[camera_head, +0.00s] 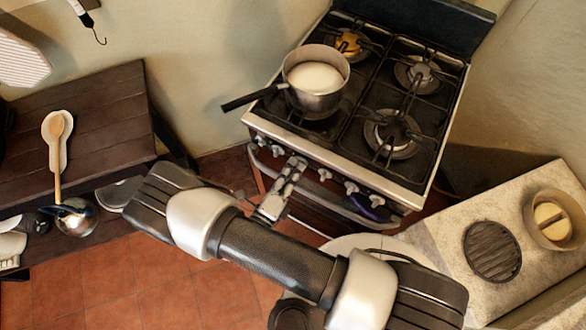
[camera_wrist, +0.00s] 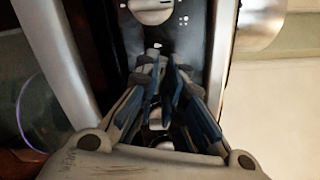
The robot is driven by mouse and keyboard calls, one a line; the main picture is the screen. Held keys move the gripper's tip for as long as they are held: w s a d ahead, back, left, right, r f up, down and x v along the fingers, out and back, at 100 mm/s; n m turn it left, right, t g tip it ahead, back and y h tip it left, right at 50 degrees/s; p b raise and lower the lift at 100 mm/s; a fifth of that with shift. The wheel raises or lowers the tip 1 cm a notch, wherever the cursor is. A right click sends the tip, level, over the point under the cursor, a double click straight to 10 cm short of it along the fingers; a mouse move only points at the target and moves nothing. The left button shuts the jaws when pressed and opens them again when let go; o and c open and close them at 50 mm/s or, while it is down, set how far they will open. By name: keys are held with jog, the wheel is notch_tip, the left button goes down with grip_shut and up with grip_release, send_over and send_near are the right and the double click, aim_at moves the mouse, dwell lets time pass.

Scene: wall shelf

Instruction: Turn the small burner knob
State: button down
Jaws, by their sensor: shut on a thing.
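The stove (camera_head: 352,150) has a row of silver knobs along its front panel. My gripper (camera_head: 296,163) is at this panel, in the middle of the row, with its fingers closed around one knob. That knob is mostly hidden by the fingers. In the wrist view my gripper (camera_wrist: 163,68) reaches to the dark panel, and silver parts show between the fingers. Another knob (camera_wrist: 152,9) shows beyond the fingertips at the top. Free knobs are on both sides, one to the left (camera_head: 277,149) and one to the right (camera_head: 325,174).
A pot (camera_head: 317,98) with white contents stands on the front left burner, its handle sticking out left. An oven handle bar (camera_head: 345,207) runs below the knobs, with a purple thing (camera_head: 369,208) on it. A wooden table (camera_head: 85,125) stands left, a stone counter (camera_head: 450,245) right.

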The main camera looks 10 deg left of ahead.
jog(key=shift+n, duration=0.9)
jog(key=c, duration=1.7)
grip_release()
jog(key=v, duration=1.2)
jog(key=shift+c, duration=0.4)
